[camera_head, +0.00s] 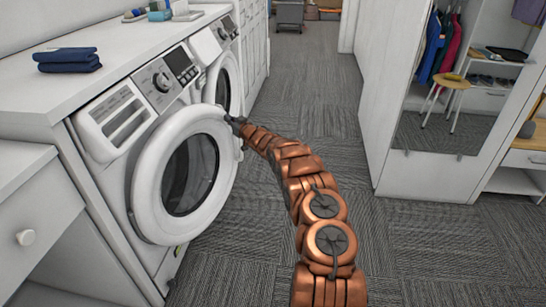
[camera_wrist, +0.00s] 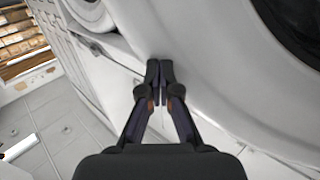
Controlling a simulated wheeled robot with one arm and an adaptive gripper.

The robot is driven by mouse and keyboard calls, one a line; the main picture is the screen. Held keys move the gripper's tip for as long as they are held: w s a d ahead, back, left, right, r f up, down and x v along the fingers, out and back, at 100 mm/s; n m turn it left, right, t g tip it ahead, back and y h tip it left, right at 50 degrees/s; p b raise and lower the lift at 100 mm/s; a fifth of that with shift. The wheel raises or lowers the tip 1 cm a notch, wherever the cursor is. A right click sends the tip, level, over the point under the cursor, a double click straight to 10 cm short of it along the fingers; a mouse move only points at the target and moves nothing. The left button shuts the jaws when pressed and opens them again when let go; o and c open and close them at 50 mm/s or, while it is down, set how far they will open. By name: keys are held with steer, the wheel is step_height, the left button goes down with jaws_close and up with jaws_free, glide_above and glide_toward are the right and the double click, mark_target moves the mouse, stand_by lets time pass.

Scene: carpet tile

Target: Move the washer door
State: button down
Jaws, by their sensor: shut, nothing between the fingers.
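The near washer (camera_head: 157,78) is white, with a dial and a dark display on top of its front. Its round white door (camera_head: 150,190) has dark glass in the middle and bulges out from the machine's front; I cannot tell how far it stands ajar. My gripper (camera_head: 237,122) is at the far right edge of the door's rim, near its upper part. In the wrist view my gripper (camera_wrist: 160,66) has its dark fingertips together with nothing between them. The white door (camera_wrist: 215,70) fills the right side there, close beside the fingertips; contact is unclear.
A second washer (camera_head: 210,45) stands beyond the first. Folded dark blue cloths (camera_head: 68,60) lie on the white counter (camera_head: 115,47). A white wardrobe with a mirror (camera_head: 440,135) stands at the right. The grey carpet (camera_head: 310,100) between them is clear.

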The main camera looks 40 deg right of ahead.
steer(key=shift+a, duration=0.15)
steer(key=s+d, duration=0.2)
steer(key=s, duration=0.4)
steer(key=s+d, duration=0.3)
steer(key=s, duration=0.3)
steer(key=shift+s+d+p, duration=0.25)
steer(key=shift+s+p, duration=0.1)
steer(key=shift+s, duration=0.05)
